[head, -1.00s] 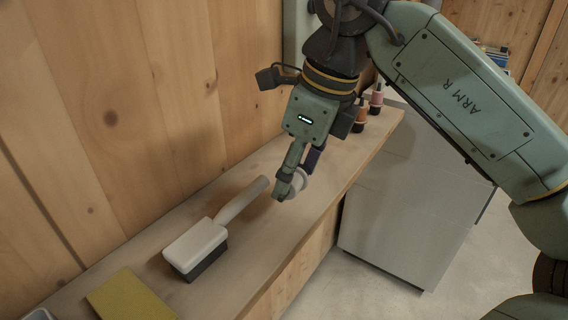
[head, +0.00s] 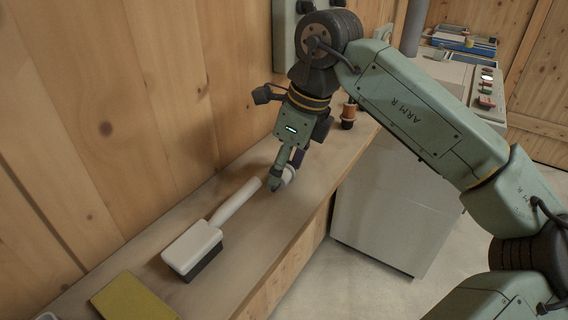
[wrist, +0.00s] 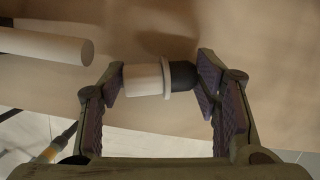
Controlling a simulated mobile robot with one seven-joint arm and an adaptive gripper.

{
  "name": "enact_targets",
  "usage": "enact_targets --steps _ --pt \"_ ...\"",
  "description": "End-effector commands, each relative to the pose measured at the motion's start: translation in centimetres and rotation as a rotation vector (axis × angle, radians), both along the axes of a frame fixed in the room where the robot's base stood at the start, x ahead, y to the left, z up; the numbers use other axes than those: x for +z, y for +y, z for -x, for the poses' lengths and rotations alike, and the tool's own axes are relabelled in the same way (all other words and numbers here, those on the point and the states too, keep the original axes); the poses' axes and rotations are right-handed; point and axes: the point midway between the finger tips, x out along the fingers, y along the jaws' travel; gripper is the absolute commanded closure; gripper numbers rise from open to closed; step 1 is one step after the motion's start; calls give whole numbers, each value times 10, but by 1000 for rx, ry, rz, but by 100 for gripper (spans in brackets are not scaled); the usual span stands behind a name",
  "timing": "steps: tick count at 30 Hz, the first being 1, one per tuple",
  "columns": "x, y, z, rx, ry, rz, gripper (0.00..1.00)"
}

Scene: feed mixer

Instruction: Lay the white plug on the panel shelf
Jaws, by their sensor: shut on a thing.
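The white plug (wrist: 145,79) is a short white cylinder with a pale flange and a dark end. My gripper (wrist: 160,84) is shut on it, one finger at each end. In the head view the plug (head: 289,172) shows as a small white patch between the fingers of my gripper (head: 281,178), low over the wooden shelf (head: 262,232). I cannot tell whether it touches the surface. Whether this wooden shelf is the panel shelf is not clear. A green panel box (head: 287,40) is on the wall behind my arm.
A white-handled brush (head: 196,243) lies on the shelf, its handle end (wrist: 75,48) close left of my gripper. A yellow sponge (head: 132,298) is nearer. A bottle (head: 348,116) stands beyond. A grey cabinet (head: 375,205) and a machine with control buttons (head: 486,90) stand right.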

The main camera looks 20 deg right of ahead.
Motion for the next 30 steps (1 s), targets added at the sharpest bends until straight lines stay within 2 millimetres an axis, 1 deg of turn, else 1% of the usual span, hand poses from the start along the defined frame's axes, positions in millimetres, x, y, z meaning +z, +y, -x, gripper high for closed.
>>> enact_targets --steps 2,3,12,20,25,28,30 --pt "-4 0 0 0 0 0 76" --pt "-4 0 0 0 0 0 43" --pt "-3 0 0 0 0 0 23" --pt "-2 0 0 0 0 0 23" --pt "5 -1 1 -1 -1 0 23" --pt "20 -5 3 -3 -2 2 23" --pt "35 -8 6 -4 -2 1 23"
